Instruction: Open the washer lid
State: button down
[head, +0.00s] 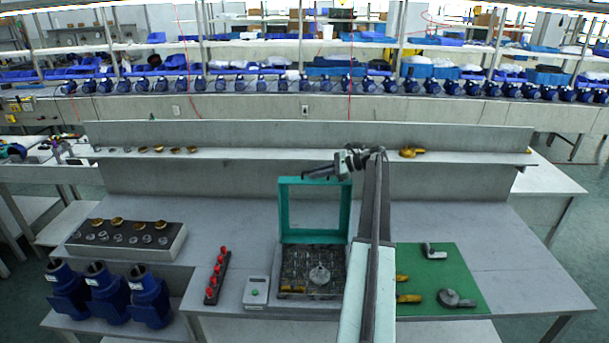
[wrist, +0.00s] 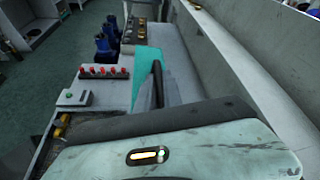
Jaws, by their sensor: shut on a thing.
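The washer (head: 283,270) is a low grey box on the bench, with a dark grid-like inside that holds a round metal part and brass pieces. Its lid (head: 284,215), a teal frame, stands raised, about upright, at the back of the box. My gripper (head: 308,176) is at the lid's top edge and is shut on it. In the wrist view, the teal lid (wrist: 146,80) shows beside a dark finger of my gripper (wrist: 158,83). The exact contact is too small to make out, and my wrist housing hides much of the washer there.
A control box with a green button (head: 256,292) and a rack of red-topped parts (head: 217,275) stand left of the washer. A green mat (head: 450,270) with metal and brass parts lies to the right. A raised shelf (head: 250,153) runs behind. Blue pumps (head: 105,293) stand far left.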

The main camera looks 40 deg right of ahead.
jog(key=shift+w+d+f, duration=0.1)
jog(key=shift+d, duration=0.2)
jog(key=shift+a, duration=0.1)
jog(key=shift+w, duration=0.1)
jog(key=c, duration=1.5)
grip_release()
jog(key=shift+a, duration=0.1)
jog(key=shift+w, duration=0.1)
